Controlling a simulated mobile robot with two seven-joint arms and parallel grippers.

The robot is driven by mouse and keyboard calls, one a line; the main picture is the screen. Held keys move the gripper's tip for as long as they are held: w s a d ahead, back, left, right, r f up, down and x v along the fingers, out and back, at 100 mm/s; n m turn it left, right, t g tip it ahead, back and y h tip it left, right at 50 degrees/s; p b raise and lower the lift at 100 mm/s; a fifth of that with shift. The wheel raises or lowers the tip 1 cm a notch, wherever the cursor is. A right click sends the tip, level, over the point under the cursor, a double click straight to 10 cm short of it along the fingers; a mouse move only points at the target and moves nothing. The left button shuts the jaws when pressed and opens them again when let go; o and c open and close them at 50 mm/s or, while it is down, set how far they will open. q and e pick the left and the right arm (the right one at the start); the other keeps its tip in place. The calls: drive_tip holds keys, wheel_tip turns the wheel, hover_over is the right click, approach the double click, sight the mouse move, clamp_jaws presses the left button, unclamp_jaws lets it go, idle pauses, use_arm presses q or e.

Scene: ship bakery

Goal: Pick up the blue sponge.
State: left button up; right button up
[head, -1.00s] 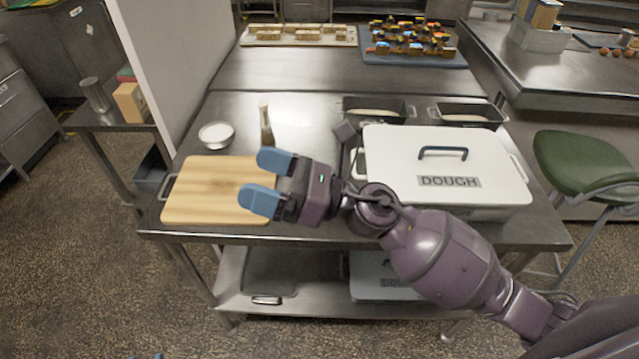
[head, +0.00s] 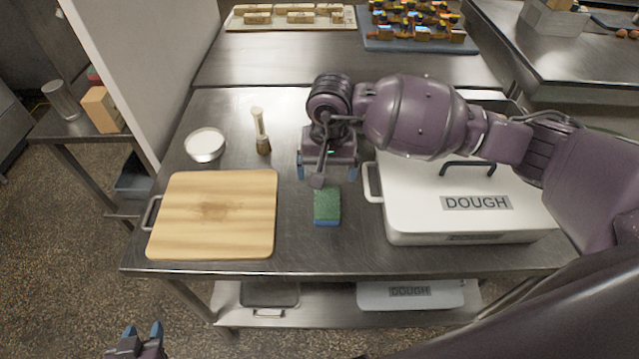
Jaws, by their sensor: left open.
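The sponge (head: 327,207), green on top with a blue lower edge, lies on the steel table between the cutting board and the dough box. My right gripper (head: 327,172) points down just beyond the sponge in the picture, its blue fingertips spread apart with nothing seen between them. Its height above the table is hard to tell. My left gripper (head: 142,331) shows at the bottom left edge, its two blue fingertips apart and empty, well away from the sponge.
A wooden cutting board (head: 213,216) lies left of the sponge. A white lidded dough box (head: 465,215) stands to the right. A bowl of white powder (head: 205,144) and a small brush-like item (head: 261,131) stand behind. The table in front of the sponge is clear.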

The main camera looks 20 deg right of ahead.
drive_tip(key=shift+w+d, duration=0.1)
drive_tip(key=shift+d, duration=0.1)
hover_over(327, 201)
wheel_tip(327, 201, down, 4)
drive_tip(key=shift+d+f, duration=0.1)
drive_tip(key=shift+f, duration=0.85)
drive_tip(key=shift+f+p, duration=0.6)
drive_tip(key=shift+f, duration=1.7)
use_arm(q)
drive_tip(key=shift+s+a+r, duration=0.1)
drive_tip(key=shift+s+r, duration=0.35)
drive_tip(key=shift+s, duration=0.15)
drive_tip(key=shift+s+f, duration=0.2)
drive_tip(key=shift+s, duration=0.1)
use_arm(e)
drive_tip(key=c, duration=1)
